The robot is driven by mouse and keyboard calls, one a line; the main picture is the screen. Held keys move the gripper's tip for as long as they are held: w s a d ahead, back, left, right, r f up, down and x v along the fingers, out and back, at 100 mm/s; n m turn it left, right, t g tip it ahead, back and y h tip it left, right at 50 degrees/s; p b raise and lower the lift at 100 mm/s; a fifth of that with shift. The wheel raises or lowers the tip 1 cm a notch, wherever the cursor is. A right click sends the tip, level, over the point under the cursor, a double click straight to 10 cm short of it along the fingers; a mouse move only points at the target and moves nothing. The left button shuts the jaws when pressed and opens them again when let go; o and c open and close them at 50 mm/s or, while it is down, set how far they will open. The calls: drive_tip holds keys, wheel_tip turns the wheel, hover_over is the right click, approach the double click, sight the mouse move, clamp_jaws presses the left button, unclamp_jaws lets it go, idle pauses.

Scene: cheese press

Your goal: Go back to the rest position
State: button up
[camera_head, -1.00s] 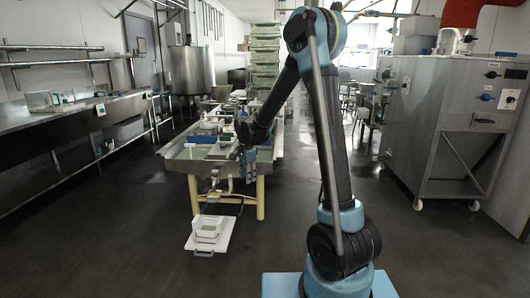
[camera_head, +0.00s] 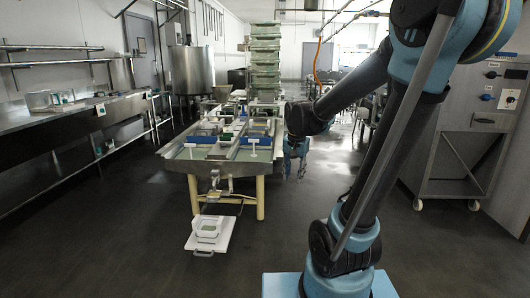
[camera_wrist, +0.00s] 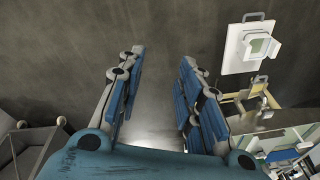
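My gripper (camera_head: 294,172) hangs in free air to the right of the press table (camera_head: 172,164) in the head view, with its fingers pointing down. In the wrist view my gripper (camera_wrist: 160,90) has its two blue-padded fingers apart, with only dark floor between them. It holds nothing. My arm rises at the right of the head view and reaches left to the gripper. No object is touching the fingers.
A white board (camera_head: 218,240) with a white container (camera_head: 209,228) sits low before the table. A steel bench (camera_head: 50,125) runs along the left wall. A steel cabinet (camera_head: 450,150) on casters stands right. Stacked green crates (camera_head: 265,60) stand behind. Floor between table and cabinet is clear.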

drive_tip(key=s+d+f+n, duration=0.2)
drive_tip(key=s+d+f, duration=0.1)
drive_tip(key=s, duration=0.6)
drive_tip(key=s+d+f+n, duration=0.3)
drive_tip(key=s+d, duration=0.2)
drive_tip(key=s, duration=0.5)
drive_tip(key=shift+f, duration=0.25)
drive_tip(key=shift+w+f, duration=0.2)
drive_tip(key=shift+w, duration=0.25)
idle(0.6)
